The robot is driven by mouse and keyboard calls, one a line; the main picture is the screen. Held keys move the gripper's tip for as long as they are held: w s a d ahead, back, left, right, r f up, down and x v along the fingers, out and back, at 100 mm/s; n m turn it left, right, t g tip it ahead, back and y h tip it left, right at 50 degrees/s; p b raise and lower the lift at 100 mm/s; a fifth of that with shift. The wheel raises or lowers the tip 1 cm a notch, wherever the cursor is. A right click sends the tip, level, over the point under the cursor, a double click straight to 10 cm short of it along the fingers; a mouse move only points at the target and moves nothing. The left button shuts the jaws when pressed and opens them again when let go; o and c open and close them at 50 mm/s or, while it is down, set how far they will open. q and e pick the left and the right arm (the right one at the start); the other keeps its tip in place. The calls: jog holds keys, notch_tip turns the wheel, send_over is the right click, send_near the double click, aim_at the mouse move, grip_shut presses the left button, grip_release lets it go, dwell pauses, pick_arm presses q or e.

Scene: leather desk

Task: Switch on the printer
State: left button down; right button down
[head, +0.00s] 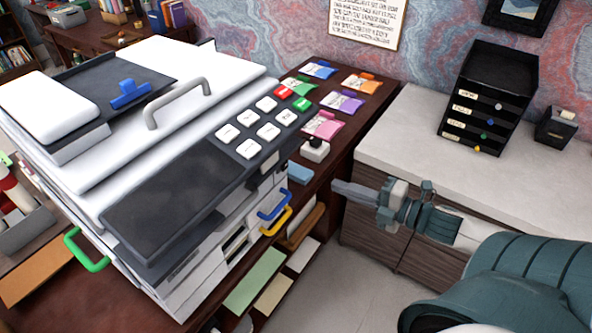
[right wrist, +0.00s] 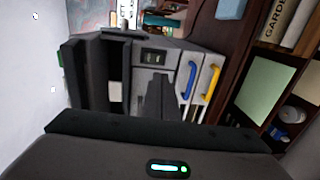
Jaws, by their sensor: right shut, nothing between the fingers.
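The printer (head: 190,185) is a large white machine with a dark control panel (head: 165,205) along its front edge. The panel carries several white buttons (head: 248,148), a red button (head: 283,92) and a green button (head: 303,104). Below are a blue handle (head: 273,206) and a yellow handle (head: 277,222). My right gripper (head: 338,189) is shut and empty, to the right of the printer and apart from it. In the right wrist view its fingers (right wrist: 159,88) point at the printer's grey front (right wrist: 145,82), left of the blue handle (right wrist: 188,78). A small dark display (right wrist: 155,57) shows above them.
The printer stands on a dark wooden desk (head: 372,105) with coloured packets (head: 341,101) and a small white-and-black item (head: 315,150) beside it. A pale-topped cabinet (head: 440,140) bears a black drawer tower (head: 487,100). Open shelves (right wrist: 250,95) lie right of the printer front.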

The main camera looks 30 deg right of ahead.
jog(key=shift+w, duration=0.1)
jog(key=p, duration=0.4)
send_near(286, 167)
jog(key=shift+r+x, duration=0.25)
jog(key=shift+x, duration=1.65)
jog(key=shift+f+p+x, duration=0.15)
jog(key=shift+p+x, duration=0.15)
jog(key=shift+x, duration=0.35)
jog(key=shift+f+p+x, duration=0.15)
jog(key=shift+p+x, duration=0.15)
jog(key=shift+x, duration=0.4)
jog(key=shift+w+t+b, duration=0.1)
jog(key=shift+t+b, duration=0.2)
jog(key=shift+b, duration=0.3)
jog(key=shift+f, duration=0.1)
